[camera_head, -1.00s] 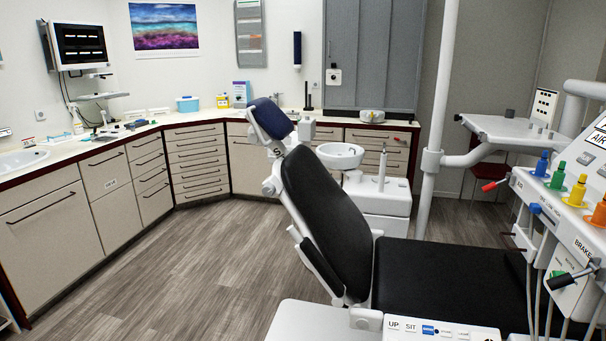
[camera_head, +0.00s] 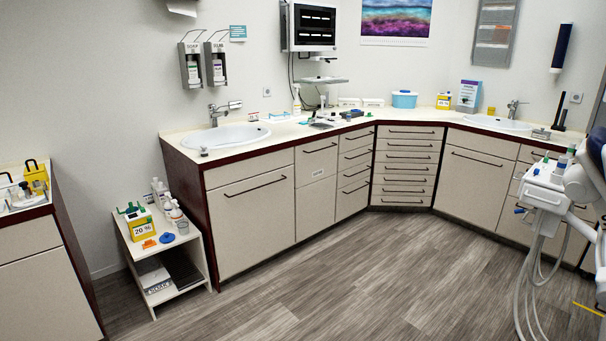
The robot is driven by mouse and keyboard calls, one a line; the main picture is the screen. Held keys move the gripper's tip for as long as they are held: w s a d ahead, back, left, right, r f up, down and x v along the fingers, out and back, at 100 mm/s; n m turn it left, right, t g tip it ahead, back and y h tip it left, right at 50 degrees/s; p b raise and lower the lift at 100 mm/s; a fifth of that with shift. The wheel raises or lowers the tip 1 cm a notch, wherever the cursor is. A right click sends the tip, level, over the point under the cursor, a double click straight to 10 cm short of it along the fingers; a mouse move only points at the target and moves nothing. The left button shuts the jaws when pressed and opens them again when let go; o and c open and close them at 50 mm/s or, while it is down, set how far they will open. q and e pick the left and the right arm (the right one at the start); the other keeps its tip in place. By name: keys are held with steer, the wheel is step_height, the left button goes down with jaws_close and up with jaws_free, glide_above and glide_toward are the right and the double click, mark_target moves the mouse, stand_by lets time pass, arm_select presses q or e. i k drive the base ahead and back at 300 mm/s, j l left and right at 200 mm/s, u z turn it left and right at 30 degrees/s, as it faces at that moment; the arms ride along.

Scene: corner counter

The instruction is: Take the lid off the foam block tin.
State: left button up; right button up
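Neither of my grippers shows in the head view.
A sink (camera_head: 226,137) is in the left counter and another (camera_head: 497,122) in the right one. Small items lie near the monitor (camera_head: 310,27). A low white trolley (camera_head: 165,250) holds bottles. Dental equipment (camera_head: 545,190) stands at right. The wood floor (camera_head: 340,270) between is clear.

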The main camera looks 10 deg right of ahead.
mark_target(542, 131)
steer(key=i+j+u, duration=0.1)
steer(key=i, duration=0.55)
steer(key=i+j, duration=0.1)
steer(key=i, duration=0.55)
steer(key=i+l+z, duration=0.2)
steer(key=i+z, duration=0.5)
steer(key=z, duration=0.15)
steer(key=i+z, duration=0.4)
steer(key=i+j+z, duration=0.2)
steer(key=i+z, duration=0.2)
steer(key=i+l, duration=0.1)
steer(key=i, duration=0.55)
steer(key=i+l, duration=0.1)
steer(key=i, duration=0.5)
steer(key=i+l, duration=0.1)
steer(key=i, duration=0.55)
steer(key=i+z, duration=0.15)
steer(key=i, duration=0.25)
steer(key=i+j+z, duration=0.15)
steer(key=i, duration=0.3)
steer(key=i+j+z, duration=0.15)
steer(key=i, duration=0.25)
steer(key=i+j+z, duration=0.15)
steer(key=i, duration=0.25)
